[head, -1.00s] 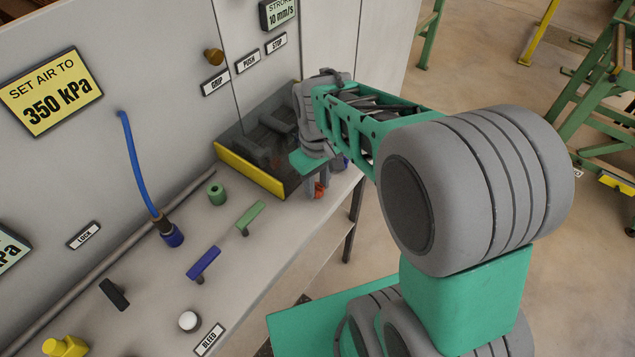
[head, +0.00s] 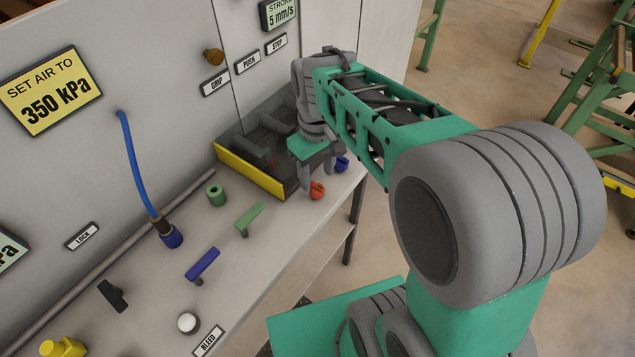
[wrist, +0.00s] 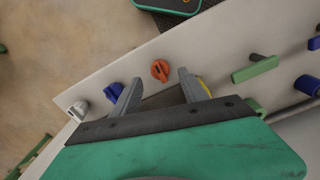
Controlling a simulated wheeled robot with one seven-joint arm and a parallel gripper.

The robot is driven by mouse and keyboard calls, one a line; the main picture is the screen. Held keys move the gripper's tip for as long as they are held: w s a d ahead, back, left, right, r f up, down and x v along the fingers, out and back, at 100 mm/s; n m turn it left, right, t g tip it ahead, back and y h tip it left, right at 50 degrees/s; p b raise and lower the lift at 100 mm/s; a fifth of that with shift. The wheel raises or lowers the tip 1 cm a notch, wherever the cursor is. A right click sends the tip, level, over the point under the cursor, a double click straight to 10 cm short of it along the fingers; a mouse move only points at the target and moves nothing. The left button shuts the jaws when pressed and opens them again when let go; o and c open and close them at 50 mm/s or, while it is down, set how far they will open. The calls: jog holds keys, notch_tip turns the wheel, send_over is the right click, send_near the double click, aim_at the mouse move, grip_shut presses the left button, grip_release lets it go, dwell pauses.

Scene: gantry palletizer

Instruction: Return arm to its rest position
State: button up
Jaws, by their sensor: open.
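My gripper (head: 318,176) is above the right end of the bench in the head view, its two fingers pointing down, apart and empty. In the wrist view my gripper (wrist: 160,96) shows both fingers spread with nothing between them. An orange knob (head: 317,190) stands on the bench just below the fingers. The orange knob also shows beyond the fingertips in the wrist view (wrist: 160,70), apart from them. A blue knob (head: 342,163) is just right of the gripper. My arm reaches forward over the bench edge.
A yellow-edged tray-like box (head: 250,172) is close left of the gripper. A green lever (head: 250,218), a blue lever (head: 203,264), a green ring (head: 215,194) and a white button (head: 187,322) are on the bench. The panel (head: 170,60) rises behind.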

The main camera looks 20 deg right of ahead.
notch_tip(320, 180, up, 3)
jog(key=shift+r, duration=0.2)
jog(key=shift+w+m, duration=0.4)
jog(key=shift+m, duration=0.1)
notch_tip(320, 180, down, 2)
jog(key=shift+s+f+m+t, duration=0.15)
jog(key=shift+m+t, duration=0.15)
jog(key=shift+m, duration=1.2)
jog(key=s+f, duration=0.2)
jog(key=s, duration=0.1)
jog(key=shift+s+f, duration=0.25)
jog(key=shift+s, duration=0.05)
jog(key=s+r+t, duration=0.3)
jog(key=s+r, duration=0.1)
jog(key=r, duration=0.1)
